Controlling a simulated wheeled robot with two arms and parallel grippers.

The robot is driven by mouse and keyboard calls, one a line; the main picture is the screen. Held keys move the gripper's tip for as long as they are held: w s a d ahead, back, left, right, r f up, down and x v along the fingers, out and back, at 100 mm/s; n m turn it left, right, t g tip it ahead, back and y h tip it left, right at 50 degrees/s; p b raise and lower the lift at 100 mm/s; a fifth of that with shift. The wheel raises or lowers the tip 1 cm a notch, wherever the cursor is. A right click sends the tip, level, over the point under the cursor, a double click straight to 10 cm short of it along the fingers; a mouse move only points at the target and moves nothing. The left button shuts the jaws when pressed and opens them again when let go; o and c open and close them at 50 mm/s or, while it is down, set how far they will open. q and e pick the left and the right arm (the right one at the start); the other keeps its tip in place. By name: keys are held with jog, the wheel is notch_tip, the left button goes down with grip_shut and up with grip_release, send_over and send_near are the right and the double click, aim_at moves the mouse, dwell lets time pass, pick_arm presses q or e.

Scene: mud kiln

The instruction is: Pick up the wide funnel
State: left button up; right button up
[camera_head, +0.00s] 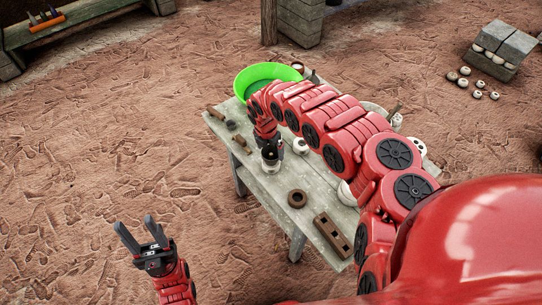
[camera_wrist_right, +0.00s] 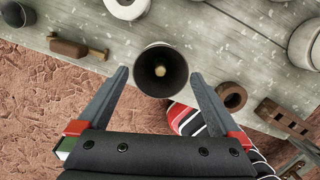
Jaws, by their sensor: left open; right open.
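The wide funnel (camera_wrist_right: 161,82) is a dark, round, hollow cone with a pale rim and a small opening at its centre. In the right wrist view it lies just beyond and between the fingertips of my right gripper (camera_wrist_right: 160,78). The fingers are apart, one to each side, and I cannot tell whether they touch it. In the head view my right gripper (camera_head: 271,160) is over the table, and the funnel cannot be clearly made out there. My left gripper (camera_head: 135,233) is open and empty, off the table at lower left.
The grey wooden table (camera_head: 268,184) carries a green basin (camera_head: 242,82) at its far end. A brown ring (camera_head: 297,198) and a slotted wooden block (camera_head: 332,235) lie nearer. Pale pots (camera_wrist_right: 127,8) and a brown tool (camera_wrist_right: 72,48) are around the funnel.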

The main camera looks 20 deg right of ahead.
jog(key=shift+w+d+f, duration=0.1)
jog(key=shift+f, duration=0.8)
jog(key=shift+d+f, duration=0.15)
jog(key=shift+f, duration=0.3)
jog(key=shift+c, duration=0.2)
jog(key=c, duration=0.6)
jog(key=shift+r, duration=0.1)
